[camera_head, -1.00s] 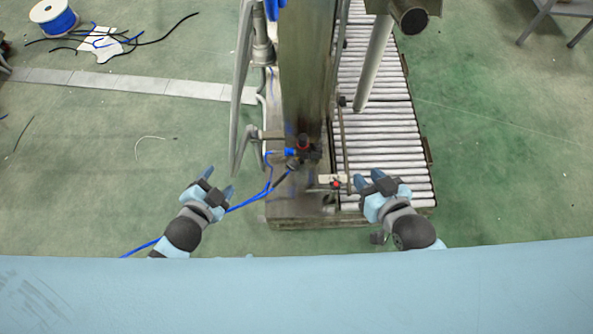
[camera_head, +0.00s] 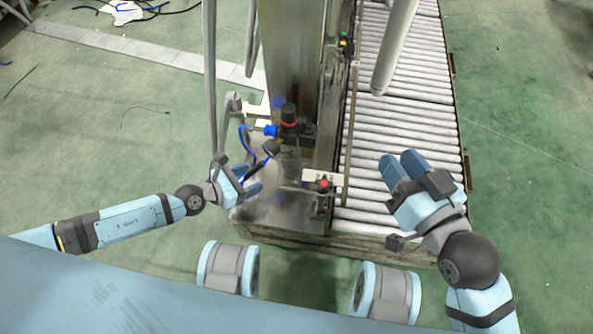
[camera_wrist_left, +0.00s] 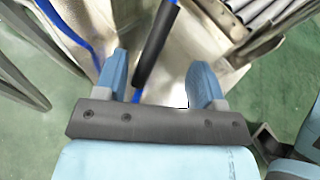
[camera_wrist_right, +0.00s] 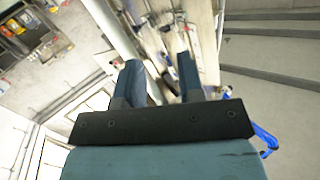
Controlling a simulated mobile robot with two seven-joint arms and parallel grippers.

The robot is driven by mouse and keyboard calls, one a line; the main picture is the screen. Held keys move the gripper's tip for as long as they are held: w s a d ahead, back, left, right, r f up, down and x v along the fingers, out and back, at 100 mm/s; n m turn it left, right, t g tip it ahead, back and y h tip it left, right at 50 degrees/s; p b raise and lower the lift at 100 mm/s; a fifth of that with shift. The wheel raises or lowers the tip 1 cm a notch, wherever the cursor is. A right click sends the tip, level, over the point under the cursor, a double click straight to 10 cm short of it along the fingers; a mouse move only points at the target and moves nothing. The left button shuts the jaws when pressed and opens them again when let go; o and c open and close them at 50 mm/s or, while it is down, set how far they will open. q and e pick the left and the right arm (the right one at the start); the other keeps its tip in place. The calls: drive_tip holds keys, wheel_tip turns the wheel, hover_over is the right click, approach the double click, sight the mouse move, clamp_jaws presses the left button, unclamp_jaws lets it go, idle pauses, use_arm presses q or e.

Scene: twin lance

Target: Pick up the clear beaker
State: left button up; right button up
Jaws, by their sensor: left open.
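I cannot make out a clear beaker in any view. My left gripper (camera_head: 251,180) is open at the left side of the metal machine base. In the left wrist view its two blue fingers (camera_wrist_left: 160,78) stand apart, with a dark-sleeved blue hose (camera_wrist_left: 156,45) showing between and beyond them. I cannot tell whether the hose lies between the fingertips or behind them. My right gripper (camera_head: 401,162) is raised above the roller conveyor. In the right wrist view its fingers (camera_wrist_right: 162,80) stand a little apart, with nothing held between them.
A metal column (camera_head: 300,60) stands upright in the middle, with a red-topped valve (camera_head: 289,115) and a red button box (camera_head: 323,184) near it. A roller conveyor (camera_head: 405,75) runs along its right. Grey pipes stand on the left.

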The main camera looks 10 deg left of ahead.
sight(283, 167)
use_arm(q)
drive_tip(key=x, duration=0.7)
drive_tip(key=shift+w+f+b, duration=0.1)
drive_tip(key=shift+f+b, duration=0.1)
drive_tip(key=shift+b, duration=0.2)
drive_tip(key=shift+x, duration=0.95)
drive_tip(key=b+x, duration=0.2)
drive_tip(key=x, duration=0.1)
drive_tip(key=shift+w+d+f, duration=0.15)
drive_tip(key=shift+w+d, duration=0.05)
drive_tip(key=shift+d, duration=0.05)
drive_tip(key=shift+w+d+f, duration=0.1)
drive_tip(key=shift+w+d, duration=0.1)
drive_tip(key=shift+d, duration=0.05)
drive_tip(key=c, duration=0.5)
use_arm(e)
drive_tip(key=shift+w+d+f+n+t, duration=0.15)
drive_tip(key=shift+w+d+n+t, duration=0.3)
drive_tip(key=shift+w+n, duration=0.4)
